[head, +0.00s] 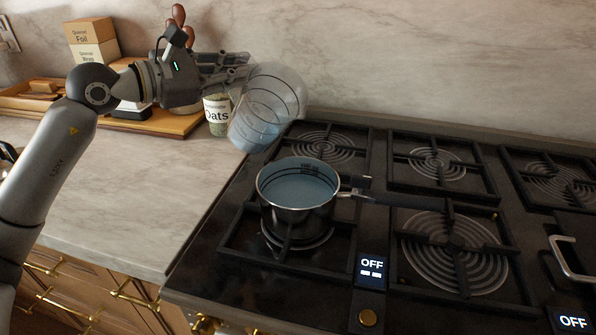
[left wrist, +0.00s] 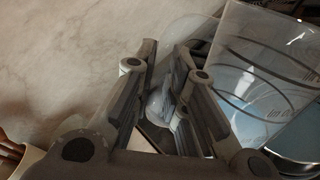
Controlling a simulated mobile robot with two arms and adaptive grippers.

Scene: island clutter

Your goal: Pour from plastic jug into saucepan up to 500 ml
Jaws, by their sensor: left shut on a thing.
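The clear plastic jug (head: 270,100) is tilted in the air at the left back of the saucepan, with bluish liquid in its lower part. My left gripper (head: 238,68) is shut on the jug and holds it from the left. In the left wrist view the jug (left wrist: 268,65) is at the right, beyond my left gripper (left wrist: 165,90). The saucepan (head: 298,207) stands upright on the front left burner, with liquid inside and marks on its inner wall. Its handle points right. I see no stream between jug and pan. My right gripper is not in view.
The black gas hob (head: 200,252) has several other burners, all empty. An oats jar (head: 217,115) stands behind the jug at the left. A wooden tray (head: 165,122) and boxes (head: 92,42) are at the back left. The marble counter (head: 130,190) is clear in front.

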